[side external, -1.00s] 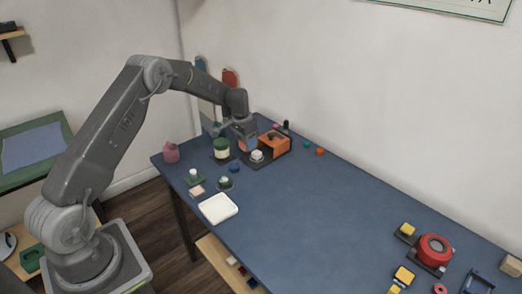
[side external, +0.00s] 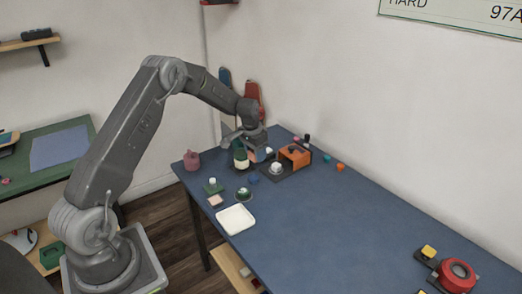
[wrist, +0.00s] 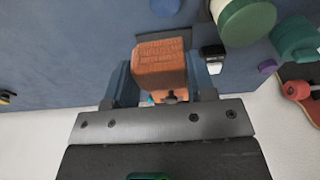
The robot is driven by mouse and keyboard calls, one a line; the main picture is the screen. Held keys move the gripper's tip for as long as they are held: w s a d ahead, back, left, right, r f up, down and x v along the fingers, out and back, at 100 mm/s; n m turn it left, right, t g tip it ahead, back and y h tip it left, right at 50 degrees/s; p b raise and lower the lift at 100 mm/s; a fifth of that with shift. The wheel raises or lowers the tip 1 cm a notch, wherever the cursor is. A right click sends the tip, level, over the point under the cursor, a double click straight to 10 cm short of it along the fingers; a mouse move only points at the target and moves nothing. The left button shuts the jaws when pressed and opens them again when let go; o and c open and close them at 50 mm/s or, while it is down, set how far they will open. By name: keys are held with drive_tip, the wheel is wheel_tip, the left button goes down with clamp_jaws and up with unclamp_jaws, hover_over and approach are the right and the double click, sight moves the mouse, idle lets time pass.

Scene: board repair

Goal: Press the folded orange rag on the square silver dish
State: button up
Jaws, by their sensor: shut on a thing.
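My gripper (wrist: 163,85) is shut on the folded orange rag (wrist: 160,62), which looks like a thick block between the two blue-grey fingers in the wrist view. In the side view my gripper (side external: 254,148) is over the far left part of the table, close to the green and white jar (side external: 241,161). Only a small orange patch of the rag shows there. I cannot pick out the square silver dish with certainty. A white, rounded square dish (side external: 236,219) lies flat near the table's left front edge, apart from my gripper.
An orange box (side external: 296,155) and a white knob (side external: 277,168) stand right of my gripper. A pink pot (side external: 192,160) stands at the left corner. Small parts lie between it and the white dish. A red reel (side external: 457,274) is at lower right. The table's middle is clear.

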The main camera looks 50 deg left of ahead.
drive_tip(key=s+n, duration=0.4)
drive_tip(key=s, duration=0.4)
drive_tip(key=n+y, duration=0.1)
drive_tip(key=n, duration=0.3)
hover_over(216, 198)
drive_tip(key=f, duration=0.2)
drive_tip(key=shift+s+d+f, duration=0.2)
drive_tip(key=shift+s+d, duration=0.05)
drive_tip(key=shift+s, duration=0.05)
drive_tip(key=shift+f, duration=2.7)
drive_tip(key=shift+f, duration=0.6)
drive_tip(key=shift+r, duration=0.1)
wheel_tip(216, 198, up, 7)
